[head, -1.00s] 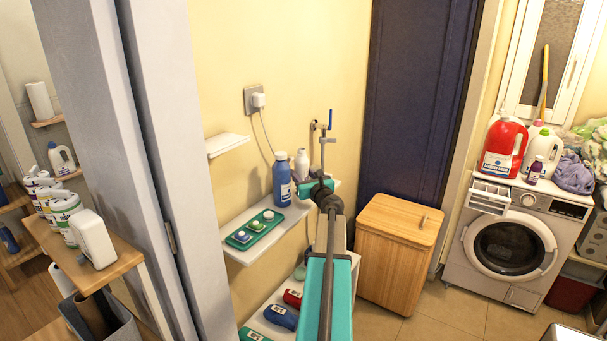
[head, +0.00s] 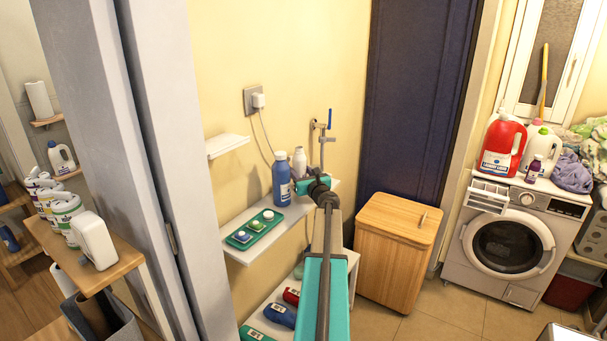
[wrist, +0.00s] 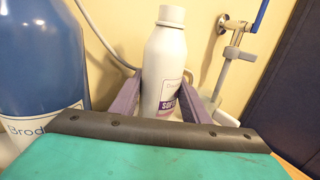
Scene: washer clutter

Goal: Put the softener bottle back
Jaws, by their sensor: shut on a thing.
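The softener bottle, white with a purple-lettered label, stands upright in the wrist view (wrist: 168,62). In the head view the white bottle (head: 299,162) is at the back of the white wall shelf (head: 245,251), partly hidden by my arm. My gripper (wrist: 166,108) has one purple finger on each side of the bottle's body and is shut on it. The bottle's base is hidden behind the gripper body, so I cannot tell whether it touches the shelf. In the head view my gripper's fingers are hidden by my wrist.
A blue bottle (head: 281,180) stands close on the left of the white bottle. A green tray (head: 251,230) with small pods lies nearer on the shelf. A tap and pipe (head: 323,140) are on the wall to the right. A wooden hamper (head: 396,250) stands on the floor beyond.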

